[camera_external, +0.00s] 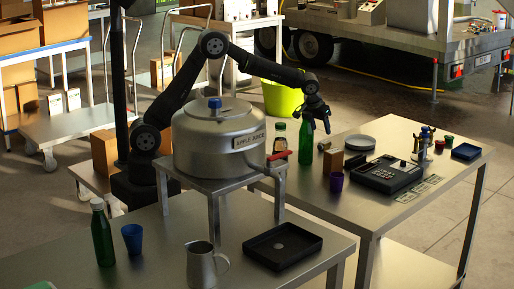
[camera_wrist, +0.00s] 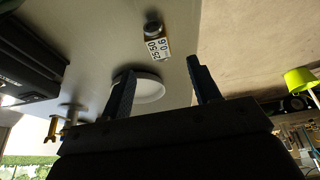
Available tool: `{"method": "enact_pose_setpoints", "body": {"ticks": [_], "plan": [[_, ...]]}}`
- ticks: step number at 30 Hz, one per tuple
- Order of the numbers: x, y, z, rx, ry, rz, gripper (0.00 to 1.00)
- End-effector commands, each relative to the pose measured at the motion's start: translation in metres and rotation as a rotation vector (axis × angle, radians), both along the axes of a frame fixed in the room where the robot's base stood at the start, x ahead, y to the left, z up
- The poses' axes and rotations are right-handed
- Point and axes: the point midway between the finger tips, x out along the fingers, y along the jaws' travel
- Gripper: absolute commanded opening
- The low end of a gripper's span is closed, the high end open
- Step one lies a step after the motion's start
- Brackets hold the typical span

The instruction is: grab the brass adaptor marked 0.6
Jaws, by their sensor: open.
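In the wrist view a brass-yellow piece (camera_wrist: 53,127) shows at lower left, outside my fingers. My gripper (camera_external: 318,126) is open and empty, above the right table's left end, beside the green bottle (camera_external: 306,143) and well left of the stand. In the wrist view my gripper's two fingers (camera_wrist: 160,82) are spread, with a pale plate (camera_wrist: 151,88) beyond them.
A large juice vessel (camera_external: 215,145) stands left of my gripper.

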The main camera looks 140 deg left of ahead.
Motion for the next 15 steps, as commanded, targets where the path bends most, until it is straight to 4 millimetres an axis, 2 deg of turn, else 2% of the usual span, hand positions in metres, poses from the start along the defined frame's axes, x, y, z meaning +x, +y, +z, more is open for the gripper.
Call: {"method": "enact_pose_setpoints", "body": {"ticks": [3,11,15], "plan": [[-0.001,0.006,-0.015,0.0,0.0,0.0,0.56],[0.0,0.011,-0.028,0.0,0.0,0.0,0.56],[0.0,0.017,-0.047,-0.002,0.001,-0.001,0.56]]}}
